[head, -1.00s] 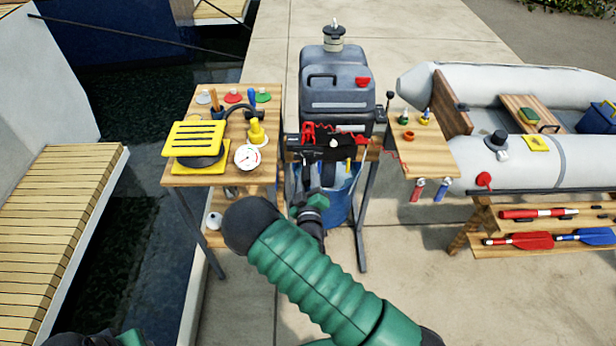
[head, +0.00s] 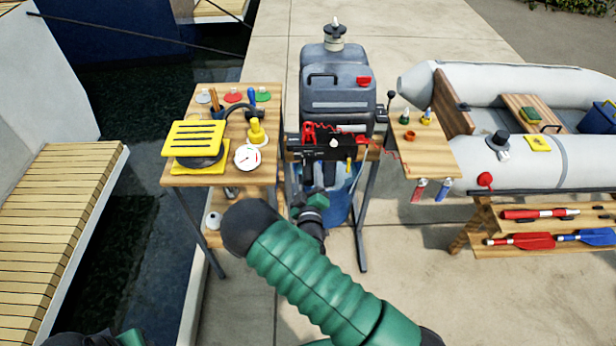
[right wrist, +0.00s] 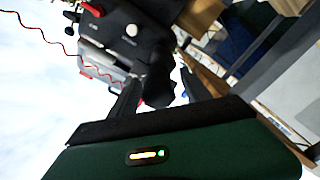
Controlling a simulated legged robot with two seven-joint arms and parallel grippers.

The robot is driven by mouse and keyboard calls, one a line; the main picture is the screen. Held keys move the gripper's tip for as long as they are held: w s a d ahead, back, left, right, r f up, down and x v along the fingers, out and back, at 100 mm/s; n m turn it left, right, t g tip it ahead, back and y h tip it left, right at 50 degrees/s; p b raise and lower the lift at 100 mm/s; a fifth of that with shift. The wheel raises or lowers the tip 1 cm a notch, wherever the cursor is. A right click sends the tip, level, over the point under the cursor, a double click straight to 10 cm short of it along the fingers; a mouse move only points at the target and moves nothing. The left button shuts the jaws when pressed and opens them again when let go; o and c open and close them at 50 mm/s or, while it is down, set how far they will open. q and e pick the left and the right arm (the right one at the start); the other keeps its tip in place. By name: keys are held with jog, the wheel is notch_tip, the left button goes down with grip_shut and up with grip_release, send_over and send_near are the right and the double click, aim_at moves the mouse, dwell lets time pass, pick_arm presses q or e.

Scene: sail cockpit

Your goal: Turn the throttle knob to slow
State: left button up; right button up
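The outboard motor's black front panel (head: 327,148) carries a small white knob (head: 334,143), which may be the throttle knob. In the right wrist view the panel (right wrist: 112,36) is tilted and the white knob (right wrist: 131,30) shows on it. Any lettering is too small to read. My right gripper (head: 317,168) is just below the panel, apart from the white knob. Its two dark fingers (right wrist: 165,88) stand apart in the right wrist view, with a dark part of the motor visible beyond and between them. No held object shows. My left gripper is out of view.
A blue bucket (head: 338,205) stands under the motor. A small wooden shelf (head: 425,150) and a grey inflatable boat (head: 520,170) are to the right. A red coiled cord (right wrist: 60,45) hangs beside the panel.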

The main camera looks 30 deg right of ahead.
jog(key=shift+r, duration=0.1)
jog(key=v, duration=0.7)
jog(key=shift+s+a, duration=0.15)
jog(key=shift+s, duration=0.1)
